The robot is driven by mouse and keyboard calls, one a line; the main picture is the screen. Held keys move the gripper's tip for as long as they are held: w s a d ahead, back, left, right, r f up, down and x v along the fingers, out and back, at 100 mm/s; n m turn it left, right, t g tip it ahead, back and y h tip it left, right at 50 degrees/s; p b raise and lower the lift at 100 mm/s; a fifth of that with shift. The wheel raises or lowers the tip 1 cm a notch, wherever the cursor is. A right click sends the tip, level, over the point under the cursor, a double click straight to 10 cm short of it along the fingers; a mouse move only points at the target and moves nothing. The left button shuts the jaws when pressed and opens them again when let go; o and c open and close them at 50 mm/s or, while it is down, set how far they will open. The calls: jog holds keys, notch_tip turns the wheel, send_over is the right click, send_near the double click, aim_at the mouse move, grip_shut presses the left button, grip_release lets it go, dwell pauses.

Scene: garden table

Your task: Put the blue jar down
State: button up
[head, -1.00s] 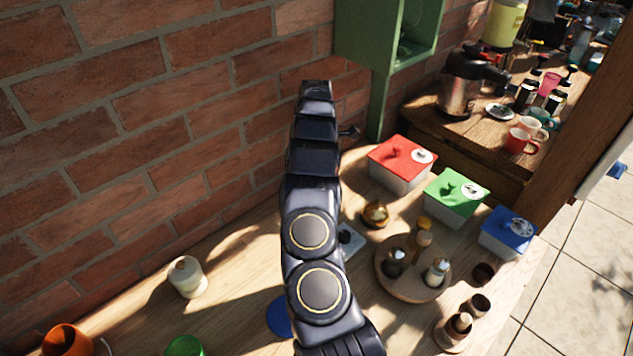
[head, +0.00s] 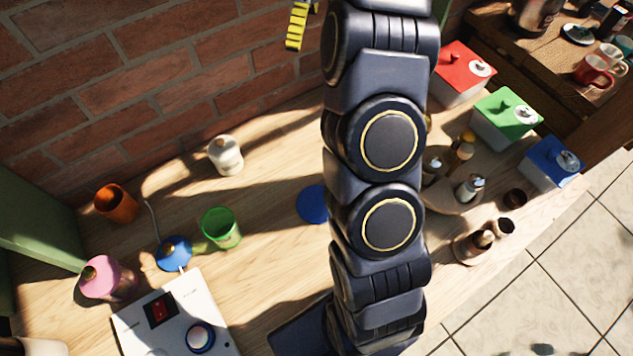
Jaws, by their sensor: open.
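A square pale jar with a blue lid (head: 553,163) stands upright at the table's right end, apart from my gripper. A small round blue thing (head: 174,254) sits at the left beside the green cup; I cannot tell whether it is a jar. A flat blue disc (head: 313,204) lies bare on the table, left of my arm. One yellow ribbed finger of my gripper (head: 298,25) shows at the top edge, in front of the brick wall. The gripper is open. The rest of it is out of frame or hidden, and I see nothing held.
Red-lidded (head: 462,72) and green-lidded (head: 505,120) jars stand at the right. A round tray (head: 450,200) holds small bottles. A cream jar (head: 225,156), orange cup (head: 116,203), green cup (head: 220,228), pink pot (head: 108,279) and white switch box (head: 185,320) are left. Wood near the disc is clear.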

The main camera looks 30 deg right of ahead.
jog(key=s+a+r+m, duration=0.1)
jog(key=s+a+r, duration=0.2)
jog(key=s+a, duration=0.3)
jog(key=s+a+r+m, duration=0.2)
jog(key=s+a+r, duration=0.1)
jog(key=s+a, duration=0.35)
jog(key=s+a+f+m+g, duration=0.1)
jog(key=s+a+m, duration=0.1)
jog(key=s, duration=0.8)
jog(key=s+a+f+m+h, duration=0.1)
jog(key=s+a+m, duration=0.2)
jog(key=s, duration=0.6)
jog(key=shift+s+a+f+m+g, duration=0.2)
jog(key=shift+s+f+m+g, duration=0.05)
jog(key=shift+s+m+g, duration=0.15)
